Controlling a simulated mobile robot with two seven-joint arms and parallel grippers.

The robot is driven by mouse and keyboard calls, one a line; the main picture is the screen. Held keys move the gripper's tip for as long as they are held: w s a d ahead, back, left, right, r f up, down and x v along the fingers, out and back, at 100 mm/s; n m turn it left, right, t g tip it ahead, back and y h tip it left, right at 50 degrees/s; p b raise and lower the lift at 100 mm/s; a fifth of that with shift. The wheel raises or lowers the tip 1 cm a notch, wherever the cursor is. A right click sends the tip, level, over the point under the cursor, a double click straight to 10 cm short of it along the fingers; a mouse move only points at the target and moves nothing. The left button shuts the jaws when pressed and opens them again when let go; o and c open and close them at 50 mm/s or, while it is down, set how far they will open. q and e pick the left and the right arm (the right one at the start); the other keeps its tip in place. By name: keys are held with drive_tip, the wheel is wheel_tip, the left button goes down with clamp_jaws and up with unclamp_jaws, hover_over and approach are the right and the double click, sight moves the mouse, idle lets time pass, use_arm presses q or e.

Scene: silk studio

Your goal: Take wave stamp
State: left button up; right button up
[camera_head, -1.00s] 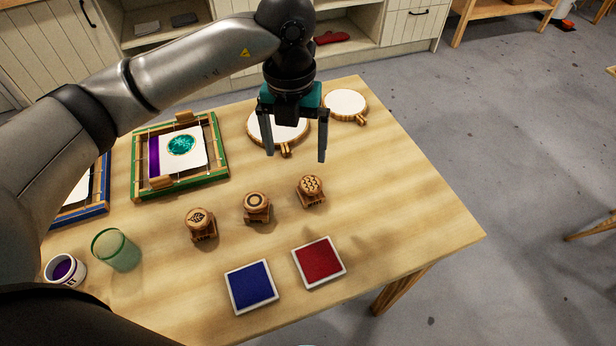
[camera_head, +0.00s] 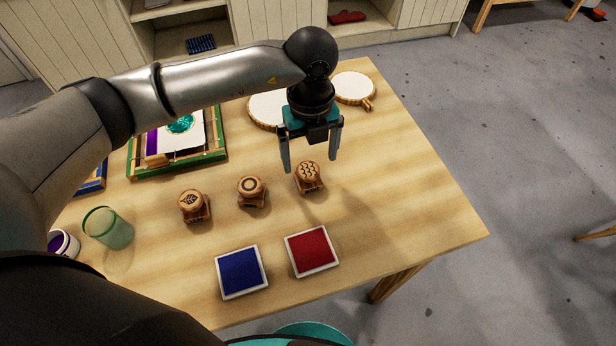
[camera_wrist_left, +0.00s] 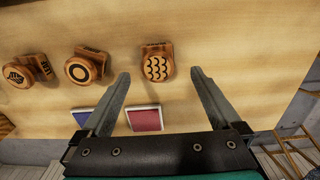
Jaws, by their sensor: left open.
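The wave stamp (camera_head: 308,174) is a wooden stamp with a scale-like wave pattern on its round top. It stands on the table as the rightmost of three stamps. My left gripper (camera_head: 309,168) is open and empty, pointing down above and just behind the wave stamp in the head view. In the left wrist view the wave stamp (camera_wrist_left: 156,66) shows beyond the open fingertips (camera_wrist_left: 160,74), roughly between them and a little left of centre. The ring stamp (camera_head: 252,190) and the leaf-like stamp (camera_head: 193,205) stand to its left. My right gripper is not in view.
A blue pad (camera_head: 240,271) and a red pad (camera_head: 311,250) lie in front of the stamps. A green glass (camera_head: 108,229) and a white cup (camera_head: 62,243) stand at left. A green frame (camera_head: 190,162) and round white boards (camera_head: 353,88) are behind. The table's right side is clear.

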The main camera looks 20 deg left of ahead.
sight(308, 170)
use_arm(q)
drive_tip(key=shift+s+a+f+b, duration=0.1)
drive_tip(key=shift+f+b, duration=0.2)
drive_tip(key=shift+f, duration=1.25)
drive_tip(key=shift+a+f+b, duration=0.1)
drive_tip(key=shift+f+b, duration=0.2)
drive_tip(key=shift+f, duration=1.2)
drive_tip(key=shift+c, duration=0.2)
drive_tip(key=c, duration=1.1)
drive_tip(key=shift+r, duration=0.2)
wheel_tip(308, 170, up, 20)
drive_tip(key=p, duration=0.3)
drive_tip(key=shift+f, duration=0.15)
